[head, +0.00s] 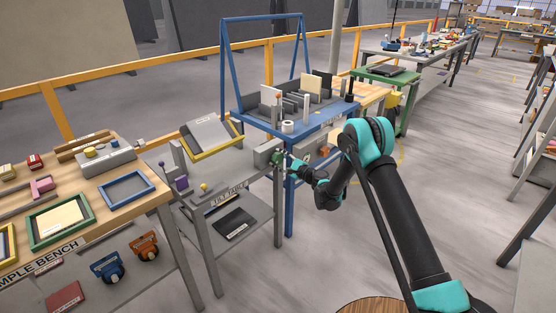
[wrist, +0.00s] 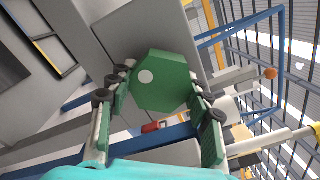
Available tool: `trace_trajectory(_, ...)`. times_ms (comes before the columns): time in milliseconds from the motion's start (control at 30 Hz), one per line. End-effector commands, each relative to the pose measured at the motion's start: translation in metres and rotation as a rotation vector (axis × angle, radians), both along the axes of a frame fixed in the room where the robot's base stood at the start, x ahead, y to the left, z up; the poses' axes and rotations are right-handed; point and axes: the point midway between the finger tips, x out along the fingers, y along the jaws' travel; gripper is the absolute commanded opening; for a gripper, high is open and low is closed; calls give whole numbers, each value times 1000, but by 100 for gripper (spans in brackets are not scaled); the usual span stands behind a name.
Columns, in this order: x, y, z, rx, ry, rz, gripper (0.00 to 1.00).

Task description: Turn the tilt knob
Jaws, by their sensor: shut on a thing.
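The tilt knob (wrist: 165,82) is a green, many-sided knob with a white dot on its face, in the middle of the wrist view. In the head view the knob (head: 277,158) sits at the right end of the grey tilt table (head: 222,190), on a grey housing (head: 264,151). My gripper (wrist: 162,98) is shut on the knob, with one green-padded finger on each side of it. In the head view my gripper (head: 285,162) reaches the knob from the right. A grey plate with a yellow edge (head: 210,134) stands tilted on the table.
A wooden sample bench (head: 110,217) with frames and blocks stands at the left. A blue bench (head: 292,135) with upright parts stands close behind the knob. A yellow rail (head: 185,58) runs behind the benches. The floor (head: 260,280) in front is clear.

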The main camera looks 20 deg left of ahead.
Motion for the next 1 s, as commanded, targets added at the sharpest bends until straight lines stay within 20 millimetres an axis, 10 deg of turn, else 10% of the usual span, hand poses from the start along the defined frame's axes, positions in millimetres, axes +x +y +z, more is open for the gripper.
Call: trace_trajectory(1000, -3, 0, -3, 367, 889, -1, 21)
